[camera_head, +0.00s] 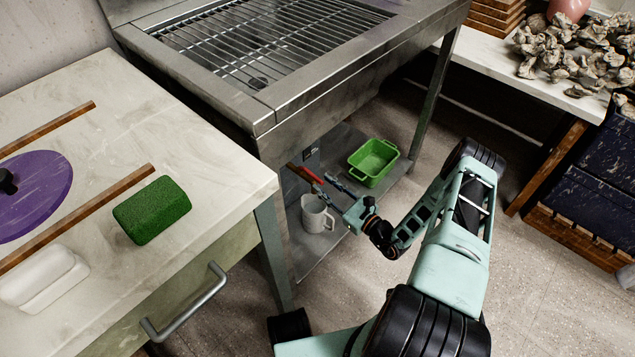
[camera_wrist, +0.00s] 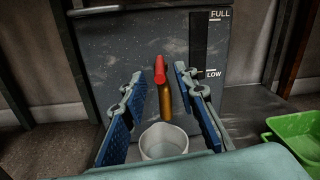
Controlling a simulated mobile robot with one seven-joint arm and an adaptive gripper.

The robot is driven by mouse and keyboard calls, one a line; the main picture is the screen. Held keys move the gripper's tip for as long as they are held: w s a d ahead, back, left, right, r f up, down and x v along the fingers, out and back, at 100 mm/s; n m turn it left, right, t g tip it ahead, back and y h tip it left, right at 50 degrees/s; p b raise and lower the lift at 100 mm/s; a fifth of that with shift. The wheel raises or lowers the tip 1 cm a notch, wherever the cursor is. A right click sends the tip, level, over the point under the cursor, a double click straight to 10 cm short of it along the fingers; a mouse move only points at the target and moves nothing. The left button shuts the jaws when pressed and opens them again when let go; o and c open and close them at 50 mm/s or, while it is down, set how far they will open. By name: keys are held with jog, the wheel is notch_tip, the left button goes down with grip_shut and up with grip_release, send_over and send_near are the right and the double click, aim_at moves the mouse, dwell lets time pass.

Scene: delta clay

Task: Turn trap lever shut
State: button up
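The trap lever has a red handle (camera_wrist: 159,69) and a brass-coloured part (camera_wrist: 165,101) below it. In the head view the red lever (camera_head: 304,173) shows under the sink's near side. Behind it in the wrist view is the grey speckled trap box (camera_wrist: 115,60) with a FULL and LOW gauge (camera_wrist: 198,45). My gripper (camera_wrist: 160,78) is open, one blue-padded finger on each side of the lever, with gaps showing on both sides. In the head view my gripper (camera_head: 325,187) reaches under the sink from the right, close to the lever; contact is not visible.
A white jug (camera_head: 316,214) stands on the low shelf below the lever; its rim (camera_wrist: 163,141) shows between my fingers. A green basin (camera_head: 373,161) sits on the shelf to the right. The sink's metal leg (camera_head: 272,255) and front edge (camera_head: 330,100) bound the space.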

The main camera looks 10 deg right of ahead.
aim_at(318, 179)
jog(key=shift+b+x, duration=0.35)
jog(key=shift+x, duration=1.55)
jog(key=shift+s, duration=0.1)
grip_shut()
